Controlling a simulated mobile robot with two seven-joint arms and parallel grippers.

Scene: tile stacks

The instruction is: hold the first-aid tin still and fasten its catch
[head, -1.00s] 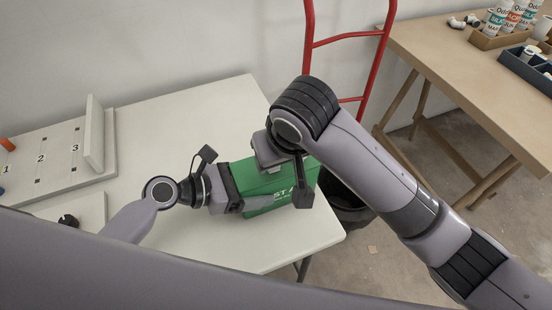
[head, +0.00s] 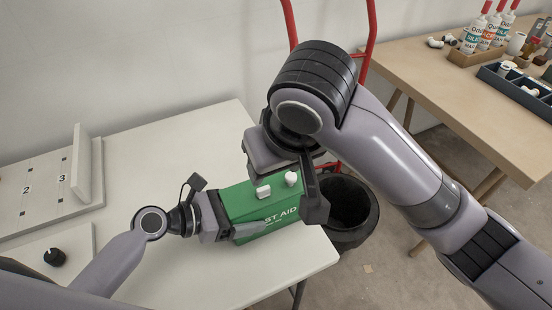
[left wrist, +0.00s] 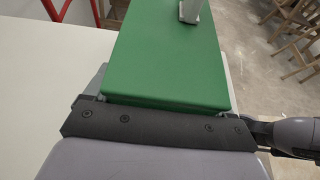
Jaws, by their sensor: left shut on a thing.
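The green first-aid tin (head: 246,204) stands on the white table, with white lettering partly visible on its front. Two small pale blocks, (head: 263,191) and (head: 291,178), show on its top; I cannot tell which belongs to the catch. In the left wrist view the green lid (left wrist: 165,60) fills the middle, with a pale upright piece (left wrist: 190,10) on it. My left gripper (head: 232,226) is shut on the tin from its left side, one finger along the front.
The white table (head: 180,275) has free room in front of the tin. A grey numbered board (head: 50,200) and a panel with a black knob (head: 54,257) lie left. A black bin (head: 350,208) stands off the table's right edge. A wooden bench (head: 440,95) holds bottles and trays.

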